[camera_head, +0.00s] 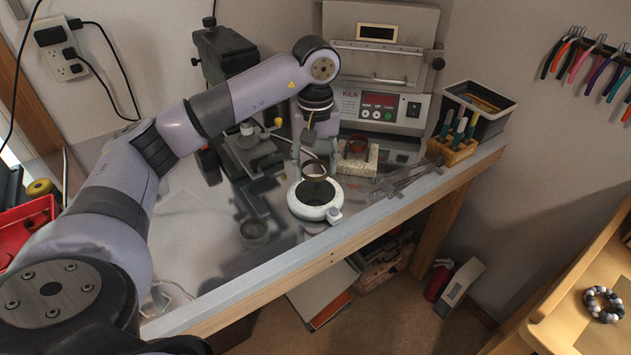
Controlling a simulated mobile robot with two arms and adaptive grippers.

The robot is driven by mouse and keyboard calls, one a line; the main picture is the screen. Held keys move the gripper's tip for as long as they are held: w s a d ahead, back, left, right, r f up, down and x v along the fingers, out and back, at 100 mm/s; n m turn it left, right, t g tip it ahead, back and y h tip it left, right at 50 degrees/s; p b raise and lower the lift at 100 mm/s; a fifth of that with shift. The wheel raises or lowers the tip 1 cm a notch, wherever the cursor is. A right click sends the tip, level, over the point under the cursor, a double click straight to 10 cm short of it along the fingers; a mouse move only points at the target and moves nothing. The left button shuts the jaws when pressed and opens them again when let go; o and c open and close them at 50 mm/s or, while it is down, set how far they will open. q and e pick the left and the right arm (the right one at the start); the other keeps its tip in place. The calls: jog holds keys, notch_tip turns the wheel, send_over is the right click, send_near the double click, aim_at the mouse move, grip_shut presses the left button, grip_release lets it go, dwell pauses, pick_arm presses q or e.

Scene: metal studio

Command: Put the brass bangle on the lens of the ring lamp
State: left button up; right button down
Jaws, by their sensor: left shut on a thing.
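The brass bangle (314,169) is in my left gripper (315,160), near the middle of the bench. The gripper's fingers point down and are shut on it. The bangle shows directly above the far part of the ring lamp (298,207), a white ring with a dark lens (316,193) in its middle. The lamp lies flat on the metal bench top. I cannot tell whether the bangle touches the lens or hangs just above it. My right gripper is not in view.
A reddish-brown ring sits on a pale block (371,163) right of the gripper. A dark round dish (254,233) lies left of the lamp. Tongs (405,178) lie to the right, near the wooden tool holder (453,150). The kiln (380,60) stands behind. The bench's front left is mostly clear.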

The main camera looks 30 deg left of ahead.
aim_at(315, 194)
pick_arm(q)
jog(key=shift+f, duration=0.7)
notch_tip(315, 194, down, 4)
jog(key=shift+f+p, duration=0.1)
jog(key=shift+p, duration=0.35)
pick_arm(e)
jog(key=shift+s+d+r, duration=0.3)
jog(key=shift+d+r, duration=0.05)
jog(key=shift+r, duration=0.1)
pick_arm(q)
jog(key=shift+f, duration=0.2)
jog(key=o, duration=1.5)
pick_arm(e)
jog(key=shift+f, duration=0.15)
pick_arm(q)
jog(key=shift+r, duration=0.1)
